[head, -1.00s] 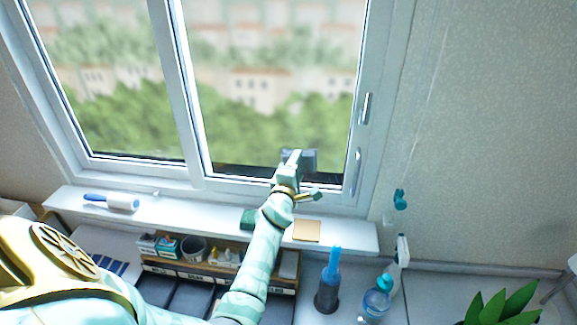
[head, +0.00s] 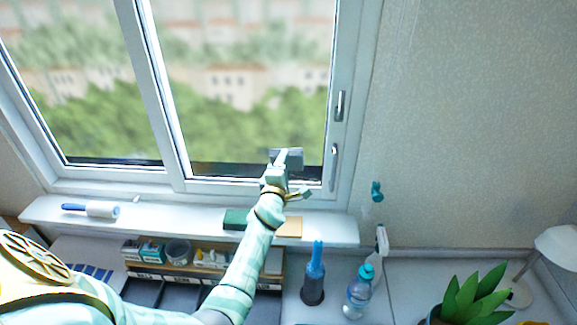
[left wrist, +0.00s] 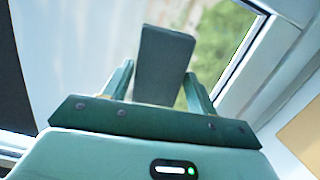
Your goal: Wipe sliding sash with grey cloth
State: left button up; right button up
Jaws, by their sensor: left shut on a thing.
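The sliding sash (head: 339,75) is the white-framed right part of the window, with a large glass pane. My left gripper (head: 281,163) is in front of the pane's lower right area, close to the bottom rail. It is shut on the grey cloth (head: 293,157), a folded dark pad that lies against or just in front of the glass; I cannot tell whether it touches. In the left wrist view the cloth (left wrist: 163,62) stands between the two fingers of the gripper (left wrist: 160,85), with the pane behind it. My right gripper is not in view.
Handles (head: 334,166) stick out right of the pane. The sill (head: 170,215) below carries a lint roller (head: 92,209), a green block (head: 236,219) and a tan square (head: 289,227). Below stand a blue-topped brush (head: 314,275), bottles (head: 358,292) and a plant (head: 475,297).

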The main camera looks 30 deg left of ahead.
pick_arm(q)
jog(key=shift+s+a+p, duration=0.15)
jog(key=shift+s+a, duration=0.6)
jog(key=shift+a, duration=0.65)
jog(key=shift+s+a+p, duration=0.2)
jog(key=shift+s+a, duration=0.55)
jog(key=shift+a, duration=0.6)
jog(key=shift+s+a+p, duration=0.15)
jog(key=shift+s+a, duration=0.6)
jog(key=shift+a, duration=0.65)
jog(key=p+v, duration=0.1)
jog(key=v, duration=0.2)
jog(key=d+p+v, duration=0.1)
jog(key=p+v, duration=0.1)
jog(key=shift+s+d, duration=0.15)
jog(key=shift+s, duration=0.05)
